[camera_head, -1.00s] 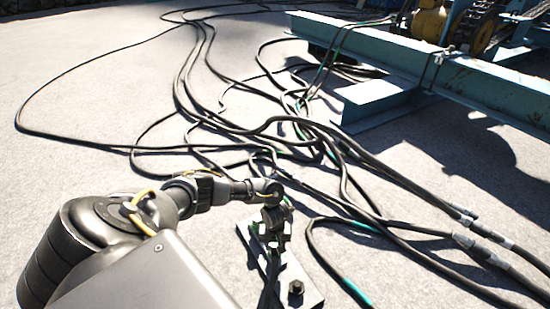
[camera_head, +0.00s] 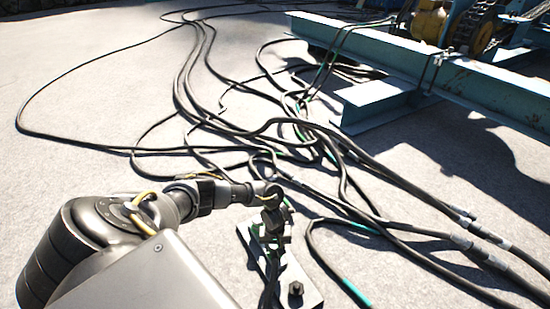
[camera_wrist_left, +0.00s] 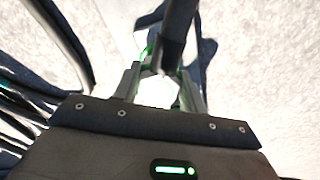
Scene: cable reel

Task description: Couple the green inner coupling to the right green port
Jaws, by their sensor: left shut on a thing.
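My left gripper (camera_head: 271,226) points down over a pale metal plate (camera_head: 306,291) on the ground. In the left wrist view, its fingers (camera_wrist_left: 160,88) are shut on a dark cable coupling (camera_wrist_left: 177,28) that stands up between them. A green ring (camera_wrist_left: 146,51) shows beside the coupling, near the fingertips; I cannot tell whether it belongs to the coupling or to a port. The green ports are not clearly visible, as the gripper covers that part of the plate. I cannot tell whether the coupling touches a port. My right gripper is not in view.
A dark bolt (camera_head: 296,288) stands on the plate's near end. Several black cables (camera_head: 330,145) tangle across the concrete, and one with a green band (camera_head: 356,292) runs right of the plate. A blue steel beam (camera_head: 460,85) crosses the upper right. The ground at left is mostly clear.

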